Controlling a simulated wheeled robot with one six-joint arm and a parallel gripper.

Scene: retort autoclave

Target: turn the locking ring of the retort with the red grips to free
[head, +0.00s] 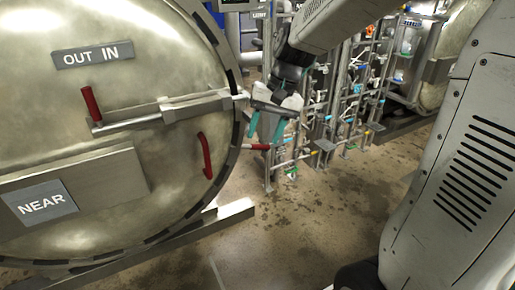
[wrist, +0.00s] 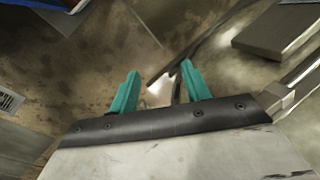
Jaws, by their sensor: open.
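The retort door (head: 150,75) fills the left of the head view, with a dark-notched locking ring (head: 237,135) around its edge. One red grip (head: 257,146) sticks out at the ring's right side. Another red grip (head: 205,155) is on the door's lower right, and a third red handle (head: 91,104) is on the metal bar. My gripper (head: 267,128) is open and points down just above the outer red grip, right of the ring; whether it touches cannot be told. In the wrist view its teal fingers (wrist: 160,88) are apart with no red grip visible between them.
The door carries an OUT IN plate (head: 93,54) and a NEAR plate (head: 40,203). A pipe rack (head: 350,95) with valves stands behind my gripper. A second vessel (head: 455,50) is at the right. The stained floor (head: 320,215) is clear in front.

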